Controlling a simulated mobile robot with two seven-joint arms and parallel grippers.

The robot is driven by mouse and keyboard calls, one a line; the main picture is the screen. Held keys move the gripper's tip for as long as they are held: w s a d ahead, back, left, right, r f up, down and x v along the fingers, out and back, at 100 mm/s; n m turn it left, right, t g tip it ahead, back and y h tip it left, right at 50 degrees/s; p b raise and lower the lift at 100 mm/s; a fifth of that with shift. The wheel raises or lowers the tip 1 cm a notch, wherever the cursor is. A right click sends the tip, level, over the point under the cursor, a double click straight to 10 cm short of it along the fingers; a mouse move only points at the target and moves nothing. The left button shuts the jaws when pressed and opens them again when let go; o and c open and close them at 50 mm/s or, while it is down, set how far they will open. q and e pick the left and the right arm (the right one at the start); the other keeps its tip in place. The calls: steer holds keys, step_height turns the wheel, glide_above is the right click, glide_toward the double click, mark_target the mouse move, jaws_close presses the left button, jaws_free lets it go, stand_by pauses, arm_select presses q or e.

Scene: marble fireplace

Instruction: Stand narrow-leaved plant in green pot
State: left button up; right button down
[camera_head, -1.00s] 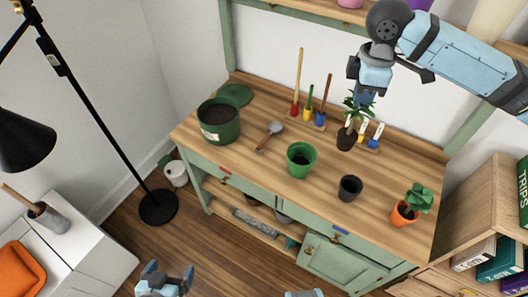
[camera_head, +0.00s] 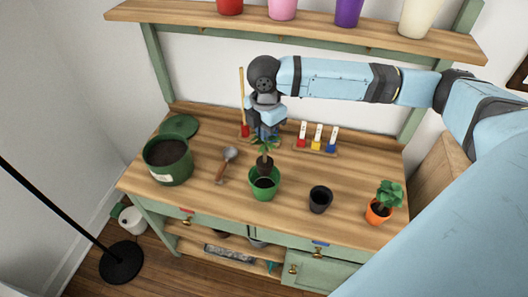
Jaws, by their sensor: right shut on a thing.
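My right gripper (camera_head: 267,133) reaches in from the right and is shut on the narrow-leaved plant (camera_head: 264,147), whose leaves show just below the fingers. The plant hangs about upright, with its dark root ball (camera_head: 264,166) at the bottom. The bright green pot (camera_head: 265,190) stands upright on the bench, with a dark inside. The root ball overlaps the pot's far rim in the picture; I cannot tell whether it is above, behind or partly inside the pot. My left gripper is out of view.
On the wooden bench (camera_head: 230,200), a black pot (camera_head: 320,199) and an orange pot (camera_head: 378,213) with a broad-leaved plant stand to the right. A trowel (camera_head: 227,166) and a large dark green tub (camera_head: 167,163) lie left.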

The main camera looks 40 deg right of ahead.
mark_target(265, 147)
step_height(265, 147, down, 8)
stand_by(0.5)
steer(key=c, duration=1.7)
jaws_free()
steer(key=shift+f, duration=0.1)
steer(key=o, duration=0.4)
steer(key=shift+o, duration=0.2)
